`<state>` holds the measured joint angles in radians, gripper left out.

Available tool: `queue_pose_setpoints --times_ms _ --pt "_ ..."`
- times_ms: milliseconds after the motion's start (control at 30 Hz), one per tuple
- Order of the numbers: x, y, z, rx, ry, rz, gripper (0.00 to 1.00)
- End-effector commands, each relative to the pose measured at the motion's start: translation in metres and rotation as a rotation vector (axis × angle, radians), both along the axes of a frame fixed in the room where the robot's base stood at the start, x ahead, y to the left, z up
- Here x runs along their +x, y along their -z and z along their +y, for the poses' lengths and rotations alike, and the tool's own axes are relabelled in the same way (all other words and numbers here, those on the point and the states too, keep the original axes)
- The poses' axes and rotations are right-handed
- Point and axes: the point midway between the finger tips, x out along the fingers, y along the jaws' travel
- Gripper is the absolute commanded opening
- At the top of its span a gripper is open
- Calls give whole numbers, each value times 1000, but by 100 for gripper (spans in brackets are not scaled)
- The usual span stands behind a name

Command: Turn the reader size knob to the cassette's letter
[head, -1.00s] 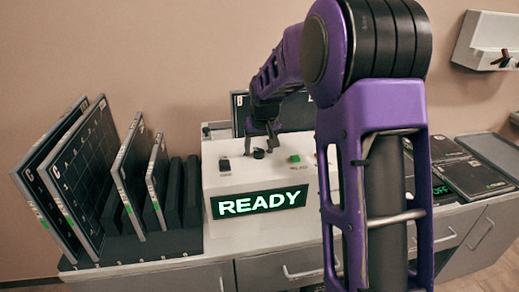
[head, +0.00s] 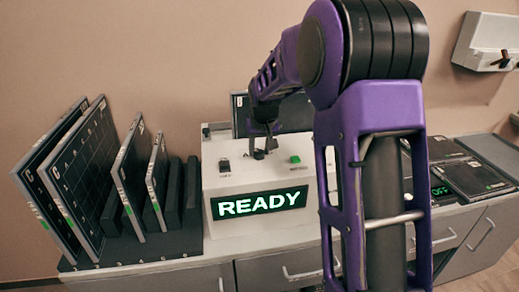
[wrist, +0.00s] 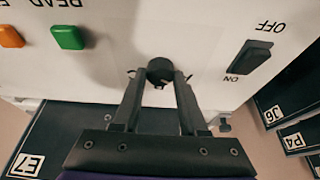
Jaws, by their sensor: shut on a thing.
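The size knob (wrist: 160,71) is a small round black knob on the white top of the reader (head: 213,188). My gripper (wrist: 161,76) is shut on it, with one finger on each side. In the head view my gripper (head: 264,151) stands over the knob and mostly hides it. The letters around the knob cannot be read. The reader's front screen (head: 262,203) shows READY in green. A dark cassette (wrist: 62,130) labelled E7 stands behind the reader, and it also shows in the head view (head: 239,113).
A black rocker switch (wrist: 250,57), marked ON and OFF, and a green button (wrist: 68,37) flank the knob. An orange button (wrist: 11,37) is farther along. Several cassettes stand in a rack (head: 150,250) at left. More cassettes (head: 475,178) lie at right near an OFF display.

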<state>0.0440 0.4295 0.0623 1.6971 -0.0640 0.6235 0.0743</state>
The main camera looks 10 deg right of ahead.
Motion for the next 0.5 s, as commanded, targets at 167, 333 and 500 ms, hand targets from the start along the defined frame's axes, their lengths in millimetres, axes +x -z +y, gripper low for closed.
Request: queue_pose_setpoints --times_ms 167,333,500 --pt "0 0 2 0 69 1 0" --pt "0 1 3 -2 191 1 0" --pt "1 1 5 -3 345 0 0"
